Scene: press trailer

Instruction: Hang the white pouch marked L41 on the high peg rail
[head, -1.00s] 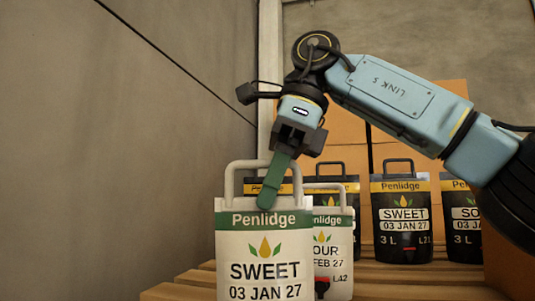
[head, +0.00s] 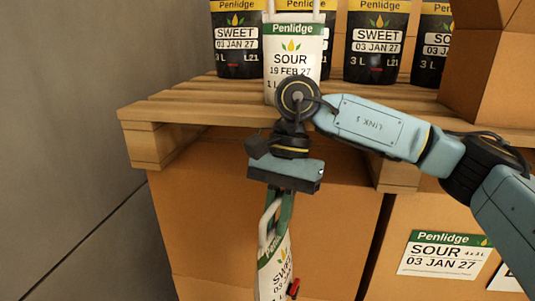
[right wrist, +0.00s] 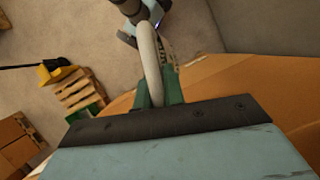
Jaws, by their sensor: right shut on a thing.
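My right gripper (head: 277,208) is shut on the pale loop handle of a white pouch (head: 273,272). The pouch has a green Penlidge band and hangs tilted and turned partly side-on, in front of a cardboard box. Its lot mark cannot be read, and its lower end is cut off by the frame's bottom edge. In the right wrist view the handle (right wrist: 150,65) passes between the green fingers (right wrist: 160,92). Another white pouch (head: 294,65), marked SOUR 19 FEB 27, stands upright on the pallet behind. The peg rail and my left gripper are not in view.
Several black Penlidge pouches (head: 377,42) stand on the wooden pallet (head: 190,98). Large cardboard boxes (head: 330,230) are below it, and another box (head: 490,70) stands on it at right. A grey wall (head: 70,150) is at left. The wrist view shows floor and another pallet (right wrist: 80,92).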

